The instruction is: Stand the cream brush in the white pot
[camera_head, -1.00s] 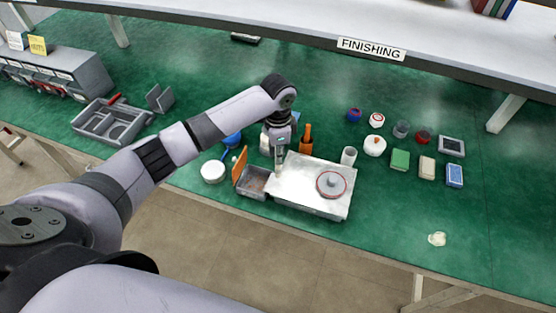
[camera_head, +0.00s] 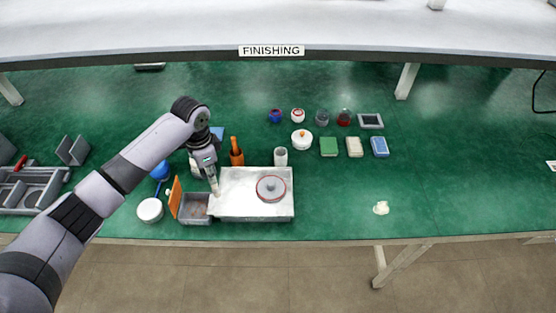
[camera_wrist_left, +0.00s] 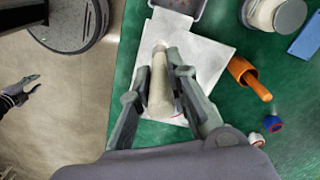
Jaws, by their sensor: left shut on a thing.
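My left gripper (camera_head: 214,194) is shut on the cream brush (camera_wrist_left: 160,88). The brush is a pale, tapered piece held between the two fingers, above the left part of the light metal tray. In the head view the brush (camera_head: 213,183) is small and partly hidden by the gripper. The white pot (camera_head: 281,156) is a pale upright cylinder just behind the tray, right of the orange pot and apart from the gripper. I cannot make it out in the left wrist view. My right gripper (camera_wrist_left: 31,86) shows small at the left edge of the wrist view, fingers apart, over the floor.
The light tray (camera_head: 236,205) carries a round red-rimmed lid (camera_head: 271,188). An orange pot (camera_head: 237,158) with an upright handle stands behind it. A grey bin (camera_head: 195,208) is at its left. Several jars and coloured blocks lie behind right. The right green bench is mostly clear.

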